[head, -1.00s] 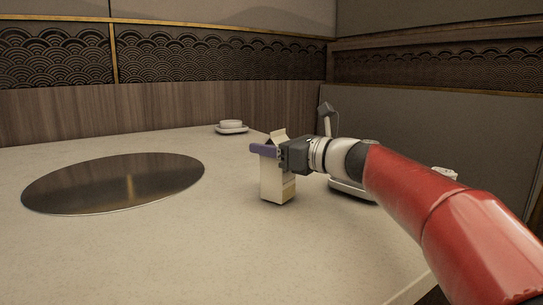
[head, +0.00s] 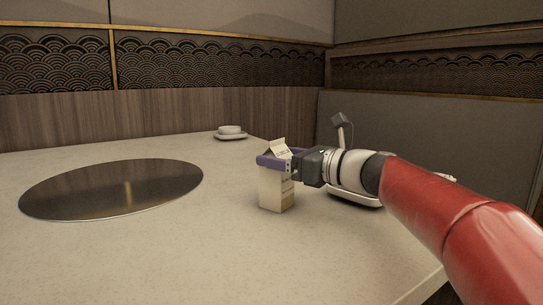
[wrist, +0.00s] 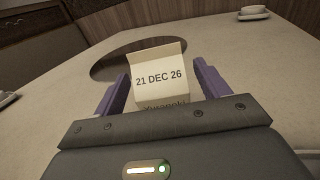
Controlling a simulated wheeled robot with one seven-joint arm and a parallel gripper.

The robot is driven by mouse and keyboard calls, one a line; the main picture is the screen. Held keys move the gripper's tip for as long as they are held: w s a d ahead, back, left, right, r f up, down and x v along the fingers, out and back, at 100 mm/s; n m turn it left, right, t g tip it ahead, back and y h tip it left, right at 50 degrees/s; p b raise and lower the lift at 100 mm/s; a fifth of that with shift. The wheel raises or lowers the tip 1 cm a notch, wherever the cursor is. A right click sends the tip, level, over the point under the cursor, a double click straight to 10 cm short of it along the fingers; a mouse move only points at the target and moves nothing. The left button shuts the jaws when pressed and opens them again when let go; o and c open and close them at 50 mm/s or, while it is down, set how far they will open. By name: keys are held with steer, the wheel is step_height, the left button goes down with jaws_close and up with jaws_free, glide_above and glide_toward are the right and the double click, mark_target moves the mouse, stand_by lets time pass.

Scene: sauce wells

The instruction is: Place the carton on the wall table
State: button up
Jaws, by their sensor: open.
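The carton (head: 275,188) is cream-coloured with a gabled top and stands upright on the pale table (head: 150,255). In the wrist view the carton (wrist: 158,80) shows a top panel printed "21 DEC 26". My gripper (head: 278,160) is around the carton's upper part. In the wrist view the purple fingers of my gripper (wrist: 158,92) stand on either side of it, open, with a gap visible beside the carton. The carton's lower part is hidden in the wrist view.
A round dark metal plate (head: 110,188) is set in the table at left. A white cup on a saucer (head: 230,135) stands at the back. A white dish (head: 355,197) is partly hidden behind my arm. The table's front middle is clear.

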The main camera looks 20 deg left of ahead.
steer(key=v, duration=0.9)
